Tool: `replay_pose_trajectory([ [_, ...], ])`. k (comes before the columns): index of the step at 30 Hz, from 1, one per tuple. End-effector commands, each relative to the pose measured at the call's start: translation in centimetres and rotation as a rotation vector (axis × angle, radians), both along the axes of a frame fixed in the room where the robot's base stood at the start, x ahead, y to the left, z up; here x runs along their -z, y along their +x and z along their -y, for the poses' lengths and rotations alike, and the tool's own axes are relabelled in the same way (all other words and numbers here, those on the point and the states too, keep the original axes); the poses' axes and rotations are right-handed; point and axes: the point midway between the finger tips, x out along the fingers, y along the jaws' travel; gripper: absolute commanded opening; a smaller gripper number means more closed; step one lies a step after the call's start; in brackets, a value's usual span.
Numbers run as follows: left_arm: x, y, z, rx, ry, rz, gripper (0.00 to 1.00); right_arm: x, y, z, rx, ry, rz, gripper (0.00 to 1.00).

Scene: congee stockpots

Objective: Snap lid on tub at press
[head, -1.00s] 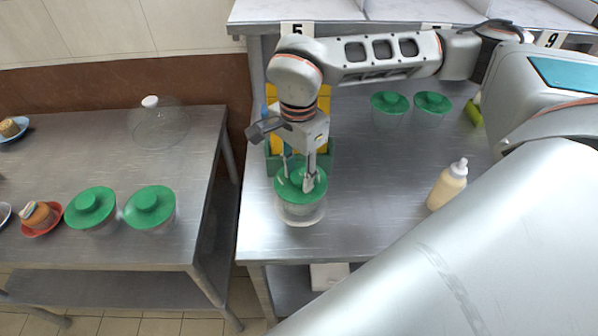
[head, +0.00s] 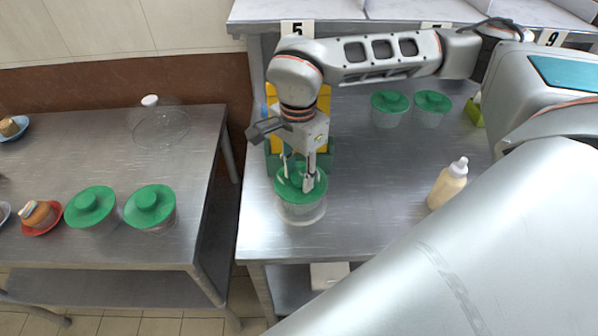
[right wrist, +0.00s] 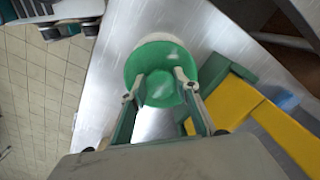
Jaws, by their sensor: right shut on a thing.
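A clear tub (head: 300,211) stands upright on the right-hand metal table near its left front corner. A green lid (head: 289,190) sits level on its top; whether it is snapped down all round I cannot tell. My right gripper (head: 298,181) points down from above and is shut on the lid's knob. The right wrist view shows the green lid (right wrist: 150,58) between my two fingertips (right wrist: 158,80). The fingers hide part of the knob. Directly behind the tub is a green and yellow device (head: 325,147), perhaps the press, partly hidden by my arm. My left gripper is not in view.
Two green-lidded tubs (head: 389,106) stand at the back of this table, and a cream-coloured bottle (head: 447,184) stands at right. The left table (head: 110,165) holds two more green-lidded tubs (head: 150,206), a clear dome (head: 160,127) and food plates. A gap separates the tables.

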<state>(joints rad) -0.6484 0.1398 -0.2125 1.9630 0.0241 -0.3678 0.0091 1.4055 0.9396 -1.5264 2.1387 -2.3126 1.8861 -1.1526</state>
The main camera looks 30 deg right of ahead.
Motion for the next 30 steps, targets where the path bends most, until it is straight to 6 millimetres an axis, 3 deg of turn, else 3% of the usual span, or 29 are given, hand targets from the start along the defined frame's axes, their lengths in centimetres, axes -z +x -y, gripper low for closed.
replay_pose_trajectory([
  [6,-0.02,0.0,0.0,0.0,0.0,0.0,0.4,-0.01,0.01,0.0,0.0,0.0,0.0,0.08],
  [7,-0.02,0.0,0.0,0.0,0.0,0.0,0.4,-0.01,0.01,0.0,0.0,0.0,0.0,0.36],
  [9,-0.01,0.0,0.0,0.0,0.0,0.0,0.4,-0.01,0.01,0.0,0.0,0.0,0.0,0.51],
  [16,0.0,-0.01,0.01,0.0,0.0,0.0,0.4,0.0,0.0,0.0,0.0,0.0,0.0,0.51],
  [19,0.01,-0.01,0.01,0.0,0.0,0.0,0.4,0.0,0.0,0.0,0.0,0.0,0.0,0.67],
  [30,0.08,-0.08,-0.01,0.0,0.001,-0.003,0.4,-0.1,0.01,0.0,0.0,0.0,0.0,0.67],
])
